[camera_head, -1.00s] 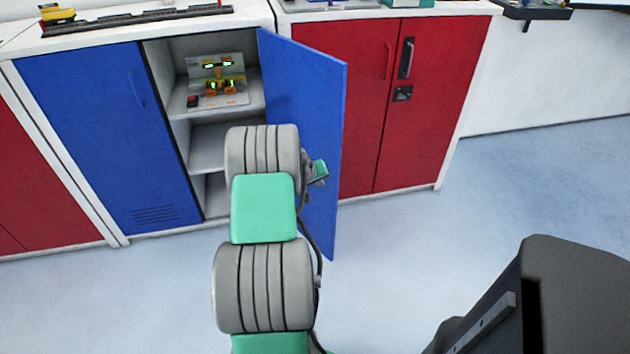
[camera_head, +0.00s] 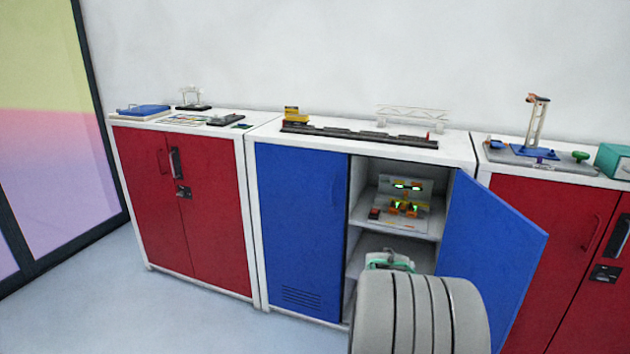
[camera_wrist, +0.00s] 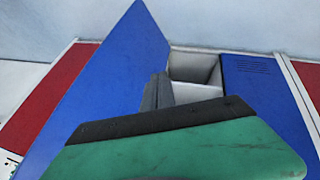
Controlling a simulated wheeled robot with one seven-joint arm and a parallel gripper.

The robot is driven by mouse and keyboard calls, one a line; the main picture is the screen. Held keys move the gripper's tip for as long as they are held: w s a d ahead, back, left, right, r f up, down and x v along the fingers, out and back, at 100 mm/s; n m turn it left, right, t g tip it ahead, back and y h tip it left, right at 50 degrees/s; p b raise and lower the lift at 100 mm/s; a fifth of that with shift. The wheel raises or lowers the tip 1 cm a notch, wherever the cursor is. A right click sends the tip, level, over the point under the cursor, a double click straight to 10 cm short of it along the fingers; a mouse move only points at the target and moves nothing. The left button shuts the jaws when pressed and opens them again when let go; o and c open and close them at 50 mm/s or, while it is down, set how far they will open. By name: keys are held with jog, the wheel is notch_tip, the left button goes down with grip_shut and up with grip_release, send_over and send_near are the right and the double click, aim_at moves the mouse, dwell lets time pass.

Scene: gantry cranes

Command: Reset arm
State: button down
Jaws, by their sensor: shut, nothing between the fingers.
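My gripper (camera_wrist: 157,92) shows in the wrist view as two dark fingers pressed together with nothing between them. It points toward the open blue cabinet, between the swung-out blue door (camera_wrist: 110,80) and the shelves. In the head view my grey and green arm stands in front of this cabinet, and my gripper is hidden behind it. The open blue door (camera_head: 490,255) is right of my arm. The other blue door (camera_head: 300,230) is shut. A small panel with green lights (camera_head: 402,205) sits on the cabinet's upper shelf.
Red cabinets stand to the left (camera_head: 185,215) and right (camera_head: 540,240). A black rail with a yellow block (camera_head: 360,137) lies on the middle top. A crane model (camera_head: 535,130) stands on the right top. Floor at the left (camera_head: 110,300) is clear.

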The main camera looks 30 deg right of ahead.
jog(key=w+a+r+n+t+y+p, duration=0.1)
jog(key=w+a+r, duration=0.25)
jog(key=a, duration=0.35)
jog(key=w+a+r+n+t+y+p, duration=0.1)
jog(key=w+a+r+n+p, duration=0.1)
jog(key=a+r, duration=0.35)
jog(key=s+a+r+n+y+p, duration=0.1)
jog(key=s+a+r+n, duration=0.1)
jog(key=a, duration=0.7)
jog(key=s+a+r+n+y+p, duration=0.1)
jog(key=s+a+r+p, duration=0.1)
jog(key=a, duration=0.7)
jog(key=s+a+r+n+y+p, duration=0.1)
jog(key=a+r+n+y, duration=0.1)
jog(key=a, duration=0.7)
jog(key=shift+s+a+r+n+p, duration=0.3)
jog(key=shift+s+a+r, duration=0.1)
jog(key=shift+r, duration=0.15)
